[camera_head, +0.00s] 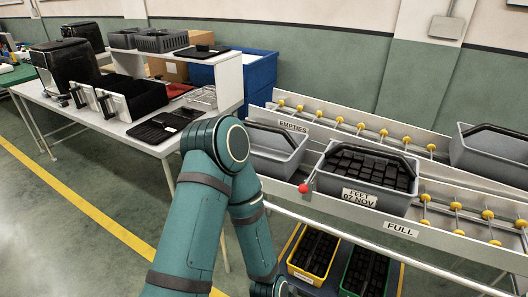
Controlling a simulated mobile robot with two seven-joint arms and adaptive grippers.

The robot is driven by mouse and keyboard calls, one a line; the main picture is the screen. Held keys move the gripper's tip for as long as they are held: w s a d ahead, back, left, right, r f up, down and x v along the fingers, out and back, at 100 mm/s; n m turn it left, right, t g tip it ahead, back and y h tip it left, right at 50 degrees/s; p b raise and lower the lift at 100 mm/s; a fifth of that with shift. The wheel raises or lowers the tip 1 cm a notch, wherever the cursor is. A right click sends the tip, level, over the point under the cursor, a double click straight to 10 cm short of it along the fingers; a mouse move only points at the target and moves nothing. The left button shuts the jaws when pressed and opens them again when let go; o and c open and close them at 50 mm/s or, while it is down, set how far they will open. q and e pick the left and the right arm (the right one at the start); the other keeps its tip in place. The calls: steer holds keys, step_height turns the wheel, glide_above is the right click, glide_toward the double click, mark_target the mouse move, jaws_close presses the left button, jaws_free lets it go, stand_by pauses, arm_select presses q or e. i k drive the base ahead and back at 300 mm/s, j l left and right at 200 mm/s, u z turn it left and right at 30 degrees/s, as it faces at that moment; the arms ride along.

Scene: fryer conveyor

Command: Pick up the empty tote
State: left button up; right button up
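A grey tote (272,160) stands at the left end of the rack beside the EMPTIES label (293,127). The inside that shows is bare grey, with a dark bar along its far rim; part of it is hidden. One teal arm of mine bends in front of the rack's left end. Neither gripper's fingers show.
A yellow bin (293,262) and a green bin (345,286) of black pieces sit below. A white table (95,122) holding trays stands left. Floor is open at lower left.

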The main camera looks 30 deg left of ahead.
mark_target(276, 153)
steer(key=i+j+z, duration=0.1)
steer(key=j+z, duration=0.2)
steer(key=j, duration=0.35)
steer(key=j+z, duration=0.25)
steer(key=j, duration=0.35)
